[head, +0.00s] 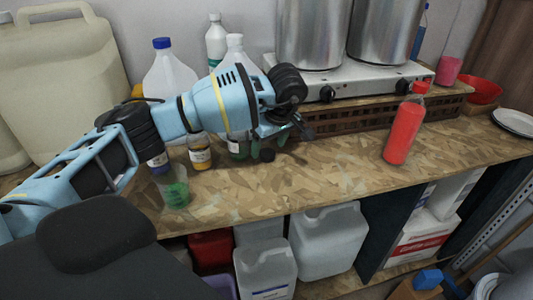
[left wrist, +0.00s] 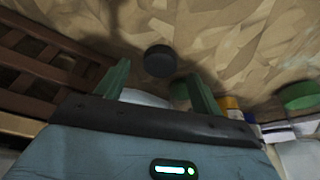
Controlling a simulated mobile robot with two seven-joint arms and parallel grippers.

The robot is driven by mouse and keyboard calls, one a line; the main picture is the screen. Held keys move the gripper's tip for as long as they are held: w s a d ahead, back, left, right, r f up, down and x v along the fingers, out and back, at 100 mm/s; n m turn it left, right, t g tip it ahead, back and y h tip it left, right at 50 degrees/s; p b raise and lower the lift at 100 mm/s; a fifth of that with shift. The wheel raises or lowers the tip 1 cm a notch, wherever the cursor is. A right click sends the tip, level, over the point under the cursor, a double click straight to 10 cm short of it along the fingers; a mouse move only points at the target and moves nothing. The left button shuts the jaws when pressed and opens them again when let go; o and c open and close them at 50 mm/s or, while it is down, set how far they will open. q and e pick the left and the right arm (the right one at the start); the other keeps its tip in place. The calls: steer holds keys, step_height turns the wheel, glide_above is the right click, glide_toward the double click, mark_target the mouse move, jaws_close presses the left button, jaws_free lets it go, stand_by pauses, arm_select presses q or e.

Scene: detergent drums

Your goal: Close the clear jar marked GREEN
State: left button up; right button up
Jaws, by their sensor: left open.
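A small clear jar with green contents (head: 238,147) stands on the bench, partly hidden behind my left arm. Its label is too small to read and its top is hidden. A round black lid (head: 267,155) lies on the boards to its right, and also shows in the left wrist view (left wrist: 159,60). My left gripper (head: 293,133) is open and empty, right of the jar. In the left wrist view the lid appears just beyond the gap between the green fingers (left wrist: 160,82), apart from them. My right gripper is not in view.
Jars with yellow (head: 200,155) and dark (head: 157,162) contents stand left of the green one. A green cup (head: 175,194) is near the front edge. A slatted wooden stand (head: 365,116) bears a hotplate behind my gripper. A red bottle (head: 403,130) stands right; bench between is clear.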

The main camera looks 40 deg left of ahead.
arm_select(q)
steer(key=shift+x, duration=1)
steer(key=shift+c, duration=0.5)
steer(key=c, duration=1)
steer(key=shift+r, duration=0.1)
steer(key=shift+r, duration=0.45)
step_height(320, 180, up, 3)
steer(key=shift+f, duration=0.2)
steer(key=s, duration=0.5)
steer(key=s+d+r, duration=0.1)
steer(key=s, duration=1)
steer(key=shift+d+r, duration=0.15)
steer(key=shift+d, duration=0.25)
